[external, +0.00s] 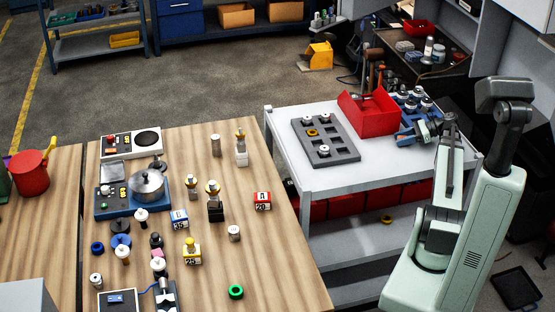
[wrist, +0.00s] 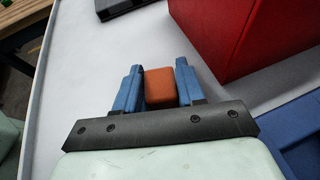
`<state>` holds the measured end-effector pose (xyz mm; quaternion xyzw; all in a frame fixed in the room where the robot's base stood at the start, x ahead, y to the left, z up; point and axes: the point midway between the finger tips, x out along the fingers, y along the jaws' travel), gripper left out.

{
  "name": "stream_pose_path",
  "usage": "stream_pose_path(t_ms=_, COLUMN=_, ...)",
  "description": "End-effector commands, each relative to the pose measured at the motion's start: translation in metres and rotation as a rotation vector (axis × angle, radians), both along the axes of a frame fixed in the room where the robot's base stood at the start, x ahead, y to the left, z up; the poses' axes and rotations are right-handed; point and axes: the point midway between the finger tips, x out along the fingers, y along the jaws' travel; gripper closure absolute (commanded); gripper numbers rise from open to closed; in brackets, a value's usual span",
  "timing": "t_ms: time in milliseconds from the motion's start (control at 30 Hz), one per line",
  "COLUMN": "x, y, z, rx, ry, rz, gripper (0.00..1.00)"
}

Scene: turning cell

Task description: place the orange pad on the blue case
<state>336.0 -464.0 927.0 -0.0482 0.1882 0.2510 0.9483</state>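The orange pad (wrist: 160,87) is a small rounded block. In the wrist view it sits between the two blue fingers of my gripper (wrist: 159,82), with a finger against each side. In the external view my gripper (external: 408,134) is low over the right part of the white cart, and the pad cannot be made out there. A blue surface (wrist: 299,142) shows at the lower right of the wrist view, beside the red bin. A blue-based unit (external: 133,208) stands on the wooden table. I cannot tell which of these is the blue case.
The red bin (external: 369,112) stands on the white cart (external: 290,125), close to my gripper. A grey board with holes (external: 340,150) lies left of it. The wooden table (external: 275,250) holds many small parts.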

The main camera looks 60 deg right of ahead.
Motion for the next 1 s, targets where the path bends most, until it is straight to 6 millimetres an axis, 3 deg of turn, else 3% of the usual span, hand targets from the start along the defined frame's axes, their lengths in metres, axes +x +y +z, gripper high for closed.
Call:
stream_pose_path(t_ms=300, x=0.000, y=0.000, z=0.000, rx=0.000, ry=0.000, rz=0.000, gripper=0.30)
stream_pose_path(t_ms=633, x=0.000, y=0.000, z=0.003, rx=0.000, ry=0.000, rz=0.000, gripper=0.30)
stream_pose_path(t_ms=1000, x=-0.039, y=-0.024, z=0.021, rx=-0.001, ry=0.000, rz=-0.002, gripper=0.30)
